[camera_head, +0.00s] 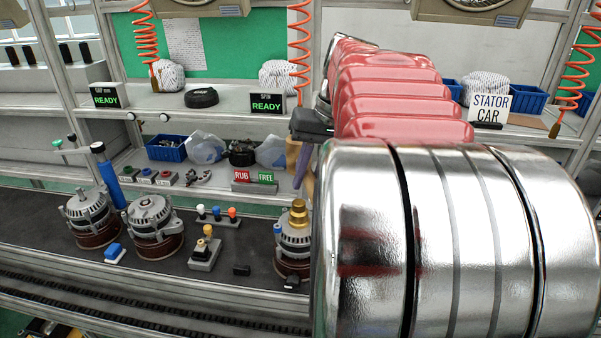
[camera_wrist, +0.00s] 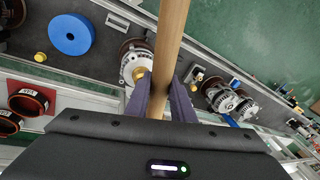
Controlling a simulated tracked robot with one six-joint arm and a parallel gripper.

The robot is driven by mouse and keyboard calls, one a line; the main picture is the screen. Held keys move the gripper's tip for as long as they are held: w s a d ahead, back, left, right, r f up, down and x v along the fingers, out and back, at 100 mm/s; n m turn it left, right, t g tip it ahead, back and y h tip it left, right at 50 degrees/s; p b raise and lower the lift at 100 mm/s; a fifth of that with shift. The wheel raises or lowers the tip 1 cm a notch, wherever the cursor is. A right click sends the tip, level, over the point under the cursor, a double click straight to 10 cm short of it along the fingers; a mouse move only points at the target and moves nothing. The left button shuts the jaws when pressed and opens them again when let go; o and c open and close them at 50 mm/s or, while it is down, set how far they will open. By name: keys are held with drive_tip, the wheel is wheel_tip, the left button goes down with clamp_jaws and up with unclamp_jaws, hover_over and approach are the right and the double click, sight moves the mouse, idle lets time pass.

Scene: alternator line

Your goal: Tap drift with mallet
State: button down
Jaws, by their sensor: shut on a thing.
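A brass drift (camera_head: 299,212) stands upright on a silver alternator (camera_head: 294,250) just left of my arm. In the wrist view the same alternator (camera_wrist: 127,64) lies left of the handle, with the drift (camera_wrist: 139,74) partly behind a finger. My gripper (camera_wrist: 162,88) is shut on the wooden handle of the mallet (camera_wrist: 170,35), which runs out past the top of the wrist view. The mallet's head is not in view. In the head view my purple finger (camera_head: 304,172) and a bit of the handle (camera_head: 293,150) show beyond the alternator, mostly hidden by my arm.
Two more alternators (camera_head: 90,217) (camera_head: 155,222) stand left on the dark line. A small stand with a yellow knob (camera_head: 205,247) is between them and the drift. A RUB/FREE sign (camera_head: 254,181) sits on the shelf behind. A blue disc (camera_wrist: 71,34) lies left in the wrist view.

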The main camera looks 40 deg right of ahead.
idle(0.4)
drive_tip(key=shift+f, duration=1)
drive_tip(key=shift+f, duration=0.15)
wheel_tip(320, 180, down, 8)
drive_tip(key=shift+r, duration=4.2)
drive_tip(key=shift+w+a+f, duration=0.1)
